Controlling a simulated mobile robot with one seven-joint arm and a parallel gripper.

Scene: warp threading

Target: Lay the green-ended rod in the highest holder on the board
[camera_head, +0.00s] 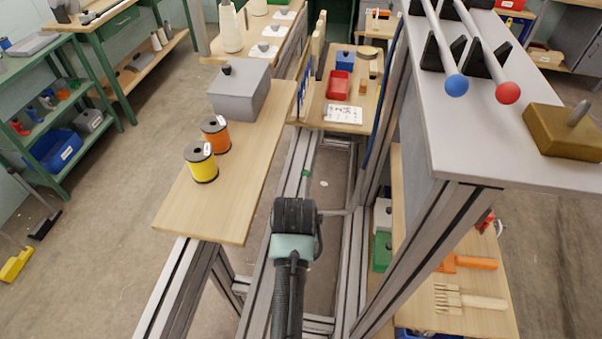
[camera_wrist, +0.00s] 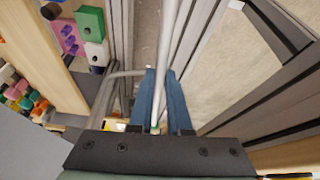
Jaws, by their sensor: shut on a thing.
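My gripper (camera_wrist: 160,100) is shut on a pale grey rod (camera_wrist: 176,45), which runs between its blue fingers and out past the top edge of the wrist view. In the head view my arm reaches down the middle and hides my gripper's fingers and most of the rod. Black V-shaped holders (camera_head: 437,54) stand on the grey board (camera_head: 465,140) at the upper right. A blue-ended rod (camera_head: 456,84) and a red-ended rod (camera_head: 507,92) lie in holders there. Which holder is highest is not clear.
A brass block (camera_head: 565,131) sits on the board's right part. Left of my arm, a wooden shelf (camera_head: 215,208) bears yellow (camera_head: 201,162) and orange (camera_head: 215,134) spools and a grey box (camera_head: 240,92). Metal frame rails (camera_head: 395,262) stand close to my arm's right.

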